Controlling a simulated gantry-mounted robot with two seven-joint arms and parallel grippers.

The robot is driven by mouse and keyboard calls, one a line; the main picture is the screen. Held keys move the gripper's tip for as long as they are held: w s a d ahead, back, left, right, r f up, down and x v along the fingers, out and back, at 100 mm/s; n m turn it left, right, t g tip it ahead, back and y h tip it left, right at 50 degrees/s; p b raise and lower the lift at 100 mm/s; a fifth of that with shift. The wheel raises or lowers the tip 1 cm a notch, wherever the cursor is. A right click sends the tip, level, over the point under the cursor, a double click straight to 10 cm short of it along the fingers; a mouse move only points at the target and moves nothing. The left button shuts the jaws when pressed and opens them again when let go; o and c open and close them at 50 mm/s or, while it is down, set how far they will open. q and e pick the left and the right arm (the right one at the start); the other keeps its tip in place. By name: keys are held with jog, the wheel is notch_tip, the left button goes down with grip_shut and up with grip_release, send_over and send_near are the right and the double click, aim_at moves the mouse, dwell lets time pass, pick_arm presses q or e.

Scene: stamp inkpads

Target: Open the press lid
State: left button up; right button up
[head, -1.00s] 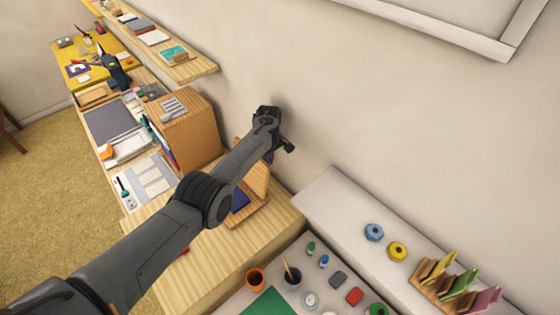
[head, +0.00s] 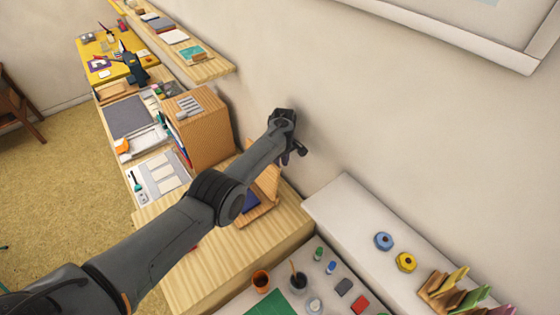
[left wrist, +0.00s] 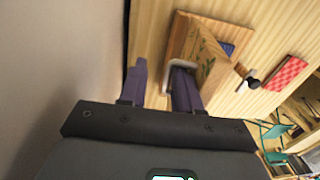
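The press is a small wooden frame with a blue pad inside. In the head view its base (head: 258,213) rests on the wooden bench, partly hidden by my left arm. Its lid (head: 267,182) stands raised and tilted on the wall side. In the left wrist view the press base (left wrist: 182,38) and the leaf-patterned lid (left wrist: 207,62) show ahead of the fingers. My left gripper (head: 293,155) is beside the lid, near the wall. Its fingers (left wrist: 160,80) are apart with nothing visible between them. The right finger overlaps a pale edge by the lid; contact is unclear. My right gripper is out of view.
The wall is close beside my left gripper. A wooden cabinet (head: 208,128) stands behind the press. A red patterned block (left wrist: 286,73) and a dark-knobbed stamp (left wrist: 251,83) lie right of the press in the wrist view. A pale ledge (head: 345,205) runs at right.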

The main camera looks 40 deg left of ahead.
pick_arm(q)
notch_tip(320, 180, up, 11)
jog(key=shift+w+d+p, duration=0.15)
jog(key=shift+w+p, duration=0.2)
jog(key=shift+p, duration=0.05)
jog(key=shift+s, duration=0.1)
dwell(0.5)
